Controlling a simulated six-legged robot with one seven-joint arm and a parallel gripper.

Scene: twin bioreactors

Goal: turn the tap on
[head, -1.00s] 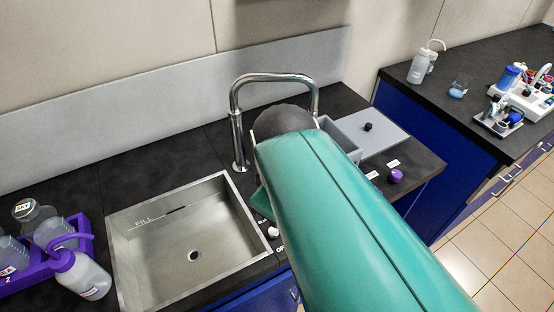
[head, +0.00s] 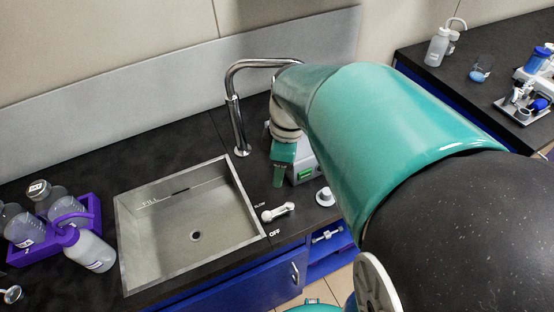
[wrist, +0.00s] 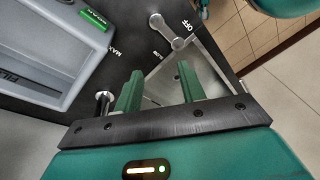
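The chrome tap spout (head: 236,125) arches up behind the steel sink (head: 140,235). The tap's white lever (head: 279,212) lies on the black counter at the sink's right front corner, beside the printed words "SLOW" and "OFF". In the wrist view the lever (wrist: 170,31) sits beyond the fingertips, with "OFF", "SLOW" and "MAX" printed around its pivot. My gripper (head: 279,178) hangs over the counter between spout and lever, pointing down. In the wrist view its green fingers (wrist: 157,82) are apart with nothing between them. The gripper does not touch the lever.
A small white knob (head: 325,196) is right of the lever. A purple rack (head: 80,215) with bottles stands left of the sink. Another bench is at upper right.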

